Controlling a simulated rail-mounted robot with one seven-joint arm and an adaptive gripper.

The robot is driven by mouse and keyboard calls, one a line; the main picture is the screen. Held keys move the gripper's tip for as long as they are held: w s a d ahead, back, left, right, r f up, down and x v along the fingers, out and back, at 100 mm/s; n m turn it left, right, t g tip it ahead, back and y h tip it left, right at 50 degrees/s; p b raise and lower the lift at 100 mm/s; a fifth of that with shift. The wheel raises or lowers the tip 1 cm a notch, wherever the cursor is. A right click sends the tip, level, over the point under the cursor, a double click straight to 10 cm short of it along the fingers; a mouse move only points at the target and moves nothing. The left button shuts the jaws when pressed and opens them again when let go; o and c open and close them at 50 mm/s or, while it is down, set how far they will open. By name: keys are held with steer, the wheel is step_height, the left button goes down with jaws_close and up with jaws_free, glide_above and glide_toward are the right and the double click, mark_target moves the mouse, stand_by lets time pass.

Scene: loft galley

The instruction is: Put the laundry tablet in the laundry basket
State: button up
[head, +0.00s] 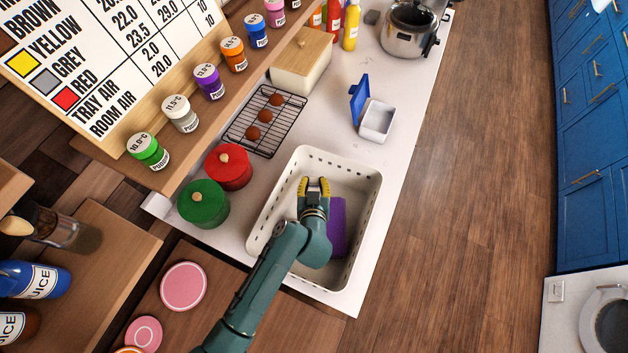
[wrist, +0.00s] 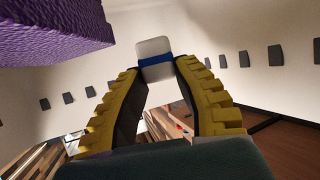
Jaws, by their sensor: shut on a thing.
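The laundry tablet (wrist: 155,60) is a small white block with a blue band. In the wrist view it sits between the yellow fingertips of my gripper (wrist: 156,66), which is shut on it. In the head view my gripper (head: 314,184) is over the inside of the laundry basket, and the tablet is too small or hidden to make out there. The laundry basket (head: 345,172) is a white, slotted, open-topped tub on the counter. Its pale slotted wall (wrist: 228,35) surrounds the fingers in the wrist view.
A purple folded cloth (head: 338,226) lies in the basket, right of my gripper; it also fills the upper left of the wrist view (wrist: 60,25). Red (head: 229,170) and green (head: 203,207) lidded pots stand left. A wire rack (head: 265,135) and open blue-lidded box (head: 377,121) lie beyond.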

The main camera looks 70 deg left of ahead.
steer(key=shift+f+b, duration=0.45)
steer(key=shift+f, duration=0.05)
steer(key=o, duration=0.9)
steer(key=shift+c, duration=0.2)
